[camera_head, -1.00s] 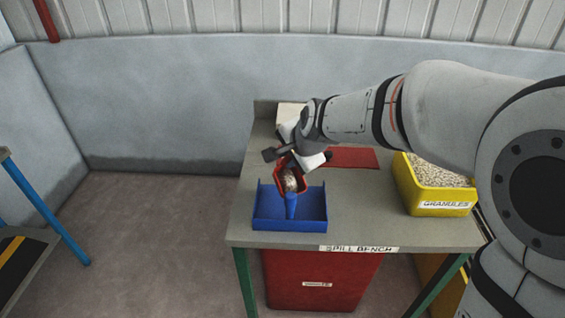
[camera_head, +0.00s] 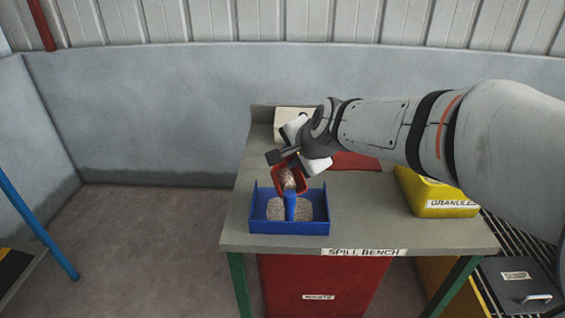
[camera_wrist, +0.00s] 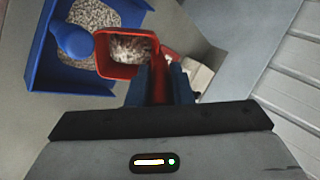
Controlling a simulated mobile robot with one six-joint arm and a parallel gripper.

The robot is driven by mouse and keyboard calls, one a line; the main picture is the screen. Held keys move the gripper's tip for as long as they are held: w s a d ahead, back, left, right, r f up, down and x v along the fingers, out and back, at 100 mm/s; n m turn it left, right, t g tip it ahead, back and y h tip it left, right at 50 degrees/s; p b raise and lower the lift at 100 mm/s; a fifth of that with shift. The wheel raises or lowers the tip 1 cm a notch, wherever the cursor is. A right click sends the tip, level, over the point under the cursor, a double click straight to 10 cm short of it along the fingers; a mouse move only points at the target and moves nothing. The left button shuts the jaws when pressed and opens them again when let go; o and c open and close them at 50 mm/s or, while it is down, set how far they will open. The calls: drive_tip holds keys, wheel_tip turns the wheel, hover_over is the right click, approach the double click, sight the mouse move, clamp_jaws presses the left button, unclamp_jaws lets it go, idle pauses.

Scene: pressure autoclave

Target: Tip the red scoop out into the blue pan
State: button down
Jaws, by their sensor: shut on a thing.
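The red scoop (camera_head: 291,181) is tilted above the back of the blue pan (camera_head: 259,226). Pale granules show inside the scoop, and in the wrist view the scoop (camera_wrist: 101,67) still has granules in it. My gripper (camera_head: 290,157) is shut on the scoop's handle; in the wrist view both fingers close on it. Granules (camera_head: 309,210) lie spread on the floor of the blue pan, also in the wrist view (camera_wrist: 95,15). A blue upright piece (camera_head: 291,207) stands in the pan under the scoop; its rounded top shows in the wrist view (camera_wrist: 72,40).
The pan stands on the spill bench (camera_head: 370,221) near its front left. A yellow granules bin (camera_head: 437,208) stands on the right, partly behind my arm. A red mat (camera_head: 355,162) and a pale box (camera_head: 290,120) lie behind. Bare bench separates pan and bin.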

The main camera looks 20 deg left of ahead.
drive_tip(key=shift+s+d+f+t+y+b, duration=0.25)
drive_tip(key=shift+s+d+t+y+b, duration=0.95)
drive_tip(key=shift+b, duration=6.95)
